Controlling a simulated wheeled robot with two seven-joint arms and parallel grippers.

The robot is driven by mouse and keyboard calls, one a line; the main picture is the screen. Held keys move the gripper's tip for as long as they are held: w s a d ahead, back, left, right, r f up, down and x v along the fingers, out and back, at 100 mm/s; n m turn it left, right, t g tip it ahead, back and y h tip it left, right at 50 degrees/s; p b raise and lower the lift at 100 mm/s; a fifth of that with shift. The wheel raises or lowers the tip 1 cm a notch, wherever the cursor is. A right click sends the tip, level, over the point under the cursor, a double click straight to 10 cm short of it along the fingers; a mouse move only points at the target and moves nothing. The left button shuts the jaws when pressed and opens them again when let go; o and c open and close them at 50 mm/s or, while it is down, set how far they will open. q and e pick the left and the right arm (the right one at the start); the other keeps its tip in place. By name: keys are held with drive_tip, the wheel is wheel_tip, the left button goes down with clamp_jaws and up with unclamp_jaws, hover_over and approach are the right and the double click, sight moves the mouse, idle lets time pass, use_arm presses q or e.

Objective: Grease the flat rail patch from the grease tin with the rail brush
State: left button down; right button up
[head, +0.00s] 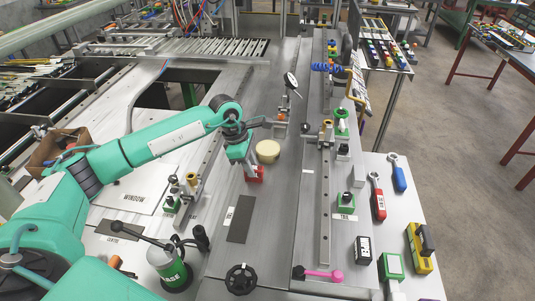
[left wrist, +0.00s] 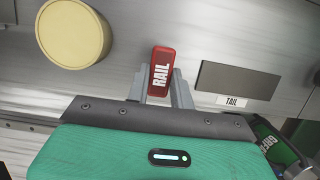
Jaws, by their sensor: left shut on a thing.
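My left gripper (head: 254,170) is shut on the red rail brush (left wrist: 161,70), whose block reads RAIL and sits between both fingers in the left wrist view. In the head view the brush's red end (head: 255,175) shows low over the metal plate; I cannot tell whether it touches. A dark grey flat patch (head: 241,218) lies nearer the front; it also shows in the left wrist view (left wrist: 238,80), its label seeming to read TAIL. A green tin (head: 174,271) with a partly visible label ending in ASE stands front left of the patch. My right gripper is not in view.
A cream round disc (head: 268,151) lies close behind the brush. Another dark patch (head: 118,230) lies at left. A long slide rail (head: 325,205) runs along the right, with a pink-handled tool (head: 322,274). Red (head: 378,202) and blue-handled tools lie at far right.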

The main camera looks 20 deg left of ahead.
use_arm(q)
drive_tip(key=shift+r, duration=0.15)
drive_tip(key=shift+r, duration=0.65)
drive_tip(key=shift+r, duration=0.1)
wheel_tip(320, 180, up, 7)
drive_tip(key=p, duration=0.3)
drive_tip(key=shift+r, duration=0.15)
idle(1.2)
